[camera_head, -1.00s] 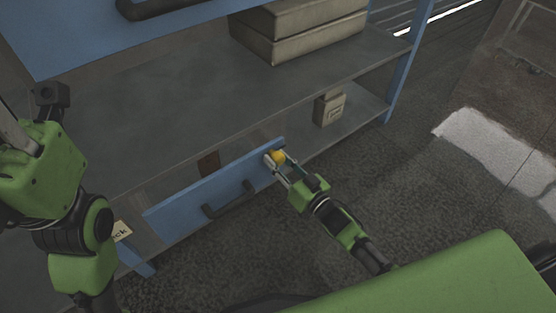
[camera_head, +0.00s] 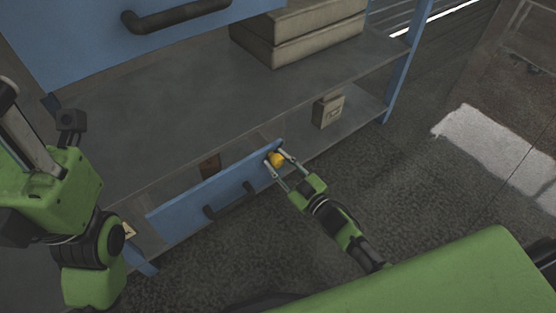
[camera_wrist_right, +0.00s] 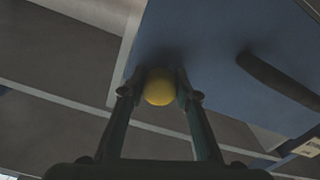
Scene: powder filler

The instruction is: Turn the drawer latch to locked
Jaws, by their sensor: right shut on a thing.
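The latch knob (camera_head: 275,160) is a round yellow knob near the right end of the low blue drawer front (camera_head: 200,206). My right gripper (camera_head: 275,157) reaches it from the lower right, one finger on each side, shut on it. The yellow knob also shows in the right wrist view (camera_wrist_right: 159,87), between the two fingertips and against the blue panel. Its contact points and any lock marking are hidden or too dark to read. My left arm comes in from the left, close to the camera; a grey bar at its end shows, but not its jaws clearly.
The drawer has a dark bar handle (camera_head: 228,202) on its front. An upper blue panel (camera_head: 90,55) with a black handle (camera_head: 175,16) hangs above. Beige boxes (camera_head: 305,30) sit on the shelf and a small beige container (camera_head: 327,110) below. The floor at right is free.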

